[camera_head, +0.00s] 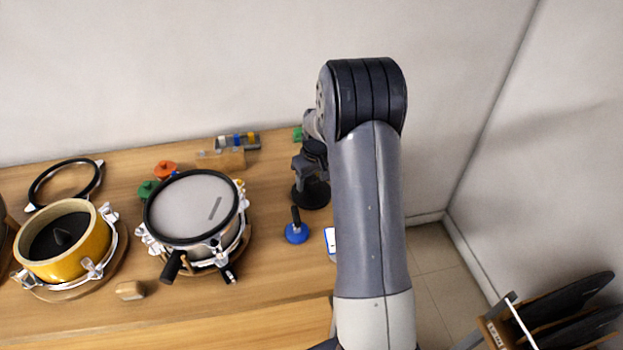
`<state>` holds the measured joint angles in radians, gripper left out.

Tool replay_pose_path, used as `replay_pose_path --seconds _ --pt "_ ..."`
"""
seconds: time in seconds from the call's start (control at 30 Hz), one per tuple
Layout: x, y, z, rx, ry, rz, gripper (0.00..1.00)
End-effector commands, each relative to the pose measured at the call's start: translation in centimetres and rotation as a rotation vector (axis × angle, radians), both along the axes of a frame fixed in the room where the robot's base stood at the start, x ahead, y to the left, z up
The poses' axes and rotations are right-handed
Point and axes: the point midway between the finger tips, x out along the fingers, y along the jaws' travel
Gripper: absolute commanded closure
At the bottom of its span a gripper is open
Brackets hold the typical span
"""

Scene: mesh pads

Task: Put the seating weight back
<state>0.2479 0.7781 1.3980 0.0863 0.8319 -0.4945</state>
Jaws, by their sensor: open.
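A black round weight-like piece (311,195) with a wide flat base stands on the wooden table, right of the drums; it looks like the seating weight. My gripper (309,172) is right above it, pointing down and open. The fingers overlap the upper part of the black piece in the picture, so I cannot tell whether they touch it or are around its handle. A silver drum (203,250) with a pale grey mesh head (190,207) and black rim stands to the left. A yellow drum shell (70,262) without a head is at the far left.
A blue disc with a black handle (297,234) stands in front of the black piece. Orange (165,170) and green (148,189) knobs, a loose black hoop (65,183) and a small rack (238,141) lie behind the drums. A wooden block (130,290) lies at the front.

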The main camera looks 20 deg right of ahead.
Motion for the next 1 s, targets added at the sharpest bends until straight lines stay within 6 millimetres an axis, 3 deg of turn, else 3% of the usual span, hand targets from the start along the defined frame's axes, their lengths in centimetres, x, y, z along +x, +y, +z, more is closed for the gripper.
replay_pose_path --seconds 0.6,1.0 --pt "-1.5 -0.3 11.4 -0.001 -0.003 0.000 0.42" --pt "-1.7 -0.4 12.7 0.000 -0.001 0.000 0.42"
